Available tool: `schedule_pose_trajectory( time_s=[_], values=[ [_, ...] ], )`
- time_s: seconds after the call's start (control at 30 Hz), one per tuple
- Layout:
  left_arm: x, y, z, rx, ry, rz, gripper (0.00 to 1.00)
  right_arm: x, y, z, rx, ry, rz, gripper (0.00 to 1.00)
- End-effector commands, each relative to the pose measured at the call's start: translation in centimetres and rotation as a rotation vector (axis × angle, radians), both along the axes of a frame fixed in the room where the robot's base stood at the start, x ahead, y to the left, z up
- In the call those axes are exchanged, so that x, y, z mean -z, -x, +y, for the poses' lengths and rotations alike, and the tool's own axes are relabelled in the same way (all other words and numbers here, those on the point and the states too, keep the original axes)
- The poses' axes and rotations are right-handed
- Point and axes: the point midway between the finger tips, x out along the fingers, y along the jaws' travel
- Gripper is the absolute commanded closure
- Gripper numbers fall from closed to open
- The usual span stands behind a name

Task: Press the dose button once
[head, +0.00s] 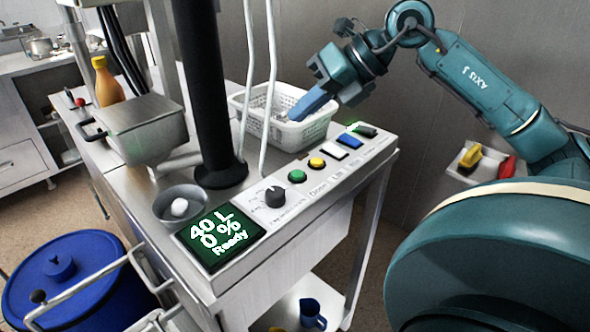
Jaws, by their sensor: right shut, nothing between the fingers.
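A control panel on the steel table carries a row of buttons: green (297,175), yellow (317,163), white (335,153), blue (350,141) and a dark one at the far end (365,130). Small labels run beside them, too small to read surely, so I cannot tell which is the dose button. A screen (221,236) reads "40 L", "0 %", "Ready". A dark knob (275,196) sits between screen and buttons. My right gripper (298,112) is shut and empty, its blue fingers above the basket, apart from the buttons. My left gripper is not in view.
A white perforated basket (318,130) stands behind the buttons. A black column (208,100) and thin pale pipes rise left of it. A steel box (141,130), an orange bottle (106,82) and a blue lidded bin (75,290) are at the left.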

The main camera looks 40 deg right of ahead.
Motion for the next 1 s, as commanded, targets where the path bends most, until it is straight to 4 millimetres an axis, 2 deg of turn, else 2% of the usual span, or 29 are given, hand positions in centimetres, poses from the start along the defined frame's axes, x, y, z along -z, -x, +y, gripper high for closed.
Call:
schedule_pose_trajectory(
  time_s=[0.27,0.77,1.0],
  values=[
    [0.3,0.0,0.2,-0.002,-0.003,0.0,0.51,0.4,0.0,0.0,0.0,-0.004,0.0,1.0],
    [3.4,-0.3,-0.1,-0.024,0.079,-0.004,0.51,7.0,0.0,0.1,-0.002,-0.004,0.0,1.0],
    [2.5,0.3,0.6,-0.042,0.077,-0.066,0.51,8.7,0.0,0.0,-0.001,-0.004,-0.001,1.0]
  ],
)
